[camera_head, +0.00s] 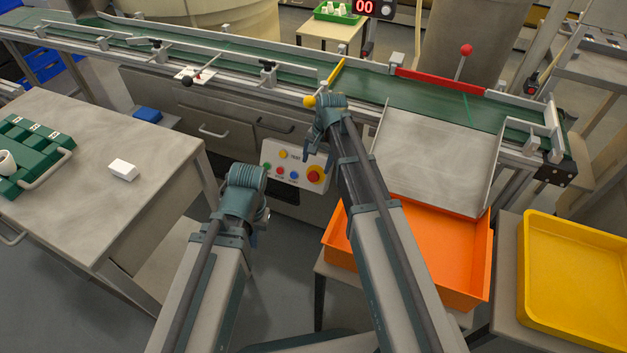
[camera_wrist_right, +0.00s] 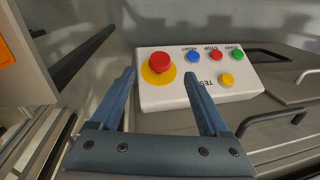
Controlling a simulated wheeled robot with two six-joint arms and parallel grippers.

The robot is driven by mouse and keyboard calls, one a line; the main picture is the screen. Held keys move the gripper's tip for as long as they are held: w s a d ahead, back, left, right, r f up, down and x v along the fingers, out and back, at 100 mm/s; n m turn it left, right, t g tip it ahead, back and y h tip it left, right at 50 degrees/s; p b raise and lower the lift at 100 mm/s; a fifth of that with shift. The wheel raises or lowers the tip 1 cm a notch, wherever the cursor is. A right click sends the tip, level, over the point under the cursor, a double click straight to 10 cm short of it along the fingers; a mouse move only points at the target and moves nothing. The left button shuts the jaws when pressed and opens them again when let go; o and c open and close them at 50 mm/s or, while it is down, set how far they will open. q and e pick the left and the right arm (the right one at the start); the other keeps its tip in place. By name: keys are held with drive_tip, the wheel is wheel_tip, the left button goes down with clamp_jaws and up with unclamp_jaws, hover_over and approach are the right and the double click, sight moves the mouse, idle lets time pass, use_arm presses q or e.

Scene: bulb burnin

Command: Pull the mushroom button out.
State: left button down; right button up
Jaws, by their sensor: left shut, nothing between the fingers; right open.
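The red mushroom button (camera_head: 314,173) sits on a yellow disc at the right end of the white control panel (camera_head: 272,155). In the right wrist view the button (camera_wrist_right: 160,62) shows between and beyond the open fingertips of my right gripper (camera_wrist_right: 159,76), which points at the panel and holds nothing. In the head view my right gripper (camera_head: 313,147) is just above the panel. Whether its fingers touch the button cannot be told. My left gripper (camera_head: 262,217) is shut and empty, low and left of the panel, partly hidden by its own wrist.
Blue, red, green and yellow small buttons sit beside the mushroom button. The green conveyor (camera_head: 400,95) runs behind the panel. An orange bin (camera_head: 465,290) and a yellow tray (camera_head: 535,290) stand at right. A grey table (camera_head: 110,200) stands at left.

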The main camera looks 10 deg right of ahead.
sight(313, 176)
drive_tip(key=f+b, duration=0.1)
drive_tip(key=f, duration=0.1)
drive_tip(key=f+b, duration=0.4)
drive_tip(key=shift+w+a+f, duration=0.15)
drive_tip(key=shift+w+a, duration=0.2)
drive_tip(key=shift+a, duration=0.05)
clamp_jaws()
idle(1.0)
